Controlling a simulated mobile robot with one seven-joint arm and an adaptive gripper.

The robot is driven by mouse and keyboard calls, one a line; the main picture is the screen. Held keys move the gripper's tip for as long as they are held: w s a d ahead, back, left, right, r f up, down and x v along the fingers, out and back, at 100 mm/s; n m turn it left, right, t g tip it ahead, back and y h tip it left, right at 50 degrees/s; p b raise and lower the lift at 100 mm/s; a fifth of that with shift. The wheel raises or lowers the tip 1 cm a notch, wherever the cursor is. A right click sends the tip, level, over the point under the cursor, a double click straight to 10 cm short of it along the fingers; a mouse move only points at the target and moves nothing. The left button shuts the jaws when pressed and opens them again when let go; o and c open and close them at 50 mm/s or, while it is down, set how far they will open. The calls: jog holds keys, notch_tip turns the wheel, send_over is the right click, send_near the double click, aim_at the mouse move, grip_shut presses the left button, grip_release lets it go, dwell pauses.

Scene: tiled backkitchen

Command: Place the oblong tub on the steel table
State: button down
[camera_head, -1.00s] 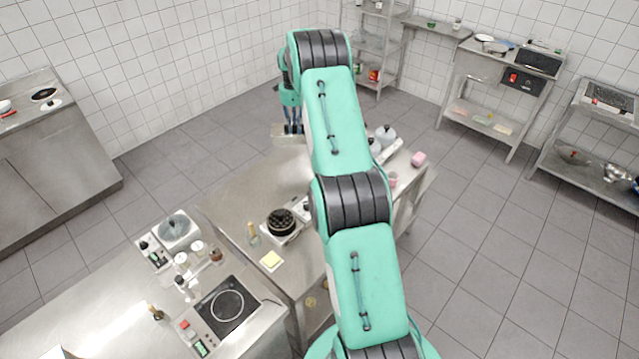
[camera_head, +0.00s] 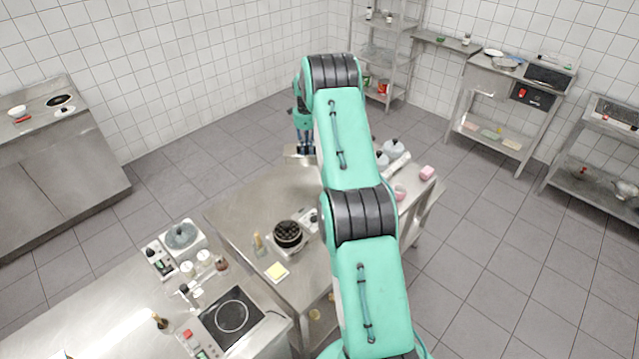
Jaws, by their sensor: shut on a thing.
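The steel table (camera_head: 240,205) stands in the middle, with a bare stretch of top toward its far left. My gripper (camera_head: 305,151) is at the table's far end, left of my upper arm link. It is shut on a pale grey-beige thing, which I take to be the oblong tub (camera_head: 292,151). Only part of the tub shows, and my gripper and arm cover the rest. I cannot tell whether the tub touches the table top or hangs just above it.
A shelf rack (camera_head: 388,60) stands beyond. My arm hides the table's middle.

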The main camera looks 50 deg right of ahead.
aim_at(308, 164)
jog(key=shift+f+p, duration=0.35)
jog(key=shift+f, duration=2.5)
jog(key=shift+f, duration=1.85)
jog(key=shift+f, duration=0.15)
jog(key=c, duration=1.6)
grip_release()
notch_tip(308, 164, up, 12)
jog(key=shift+r+b, duration=0.1)
jog(key=shift+b, duration=0.3)
